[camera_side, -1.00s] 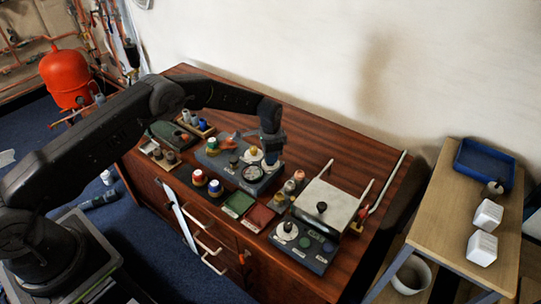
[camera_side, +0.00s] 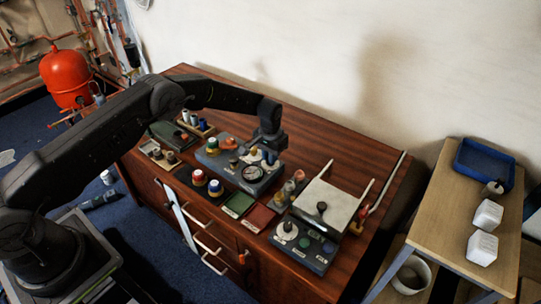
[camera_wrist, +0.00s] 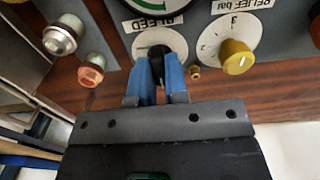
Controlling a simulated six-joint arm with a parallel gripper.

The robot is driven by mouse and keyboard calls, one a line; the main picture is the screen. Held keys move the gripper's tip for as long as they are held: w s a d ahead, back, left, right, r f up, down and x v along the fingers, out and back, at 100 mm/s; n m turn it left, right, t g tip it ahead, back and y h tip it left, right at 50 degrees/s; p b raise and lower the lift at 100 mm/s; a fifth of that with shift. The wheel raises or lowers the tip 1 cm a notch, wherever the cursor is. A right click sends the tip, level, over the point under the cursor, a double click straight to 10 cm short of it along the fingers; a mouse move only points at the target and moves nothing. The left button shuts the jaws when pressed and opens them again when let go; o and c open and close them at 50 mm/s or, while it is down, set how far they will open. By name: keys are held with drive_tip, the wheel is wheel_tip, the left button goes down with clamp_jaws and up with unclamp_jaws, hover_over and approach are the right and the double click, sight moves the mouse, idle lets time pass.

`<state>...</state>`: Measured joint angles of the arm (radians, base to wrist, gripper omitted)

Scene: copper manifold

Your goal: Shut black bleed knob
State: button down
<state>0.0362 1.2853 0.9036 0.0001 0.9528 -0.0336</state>
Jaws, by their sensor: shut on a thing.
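The black bleed knob (camera_wrist: 157,56) is in the wrist view, on a round white dial under the BLEED label (camera_wrist: 154,22). My gripper (camera_wrist: 159,72) has its two blue fingers on either side of the knob, shut on it. The fingers hide the knob's sides and part of the dial. In the side view my gripper (camera_side: 268,155) points down at the right part of the grey manifold panel (camera_side: 214,161); the knob cannot be made out there.
A yellow relief knob (camera_wrist: 237,58) sits close right of my fingers. A pressure gauge (camera_side: 252,173) is beside the bleed knob. The wooden top behind the panel is clear.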

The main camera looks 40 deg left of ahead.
idle(0.5)
drive_tip(key=c, duration=1.1)
unclamp_jaws()
drive_tip(key=shift+c, duration=0.2)
wheel_tip(320, 180, up, 14)
drive_tip(key=shift+f, duration=0.1)
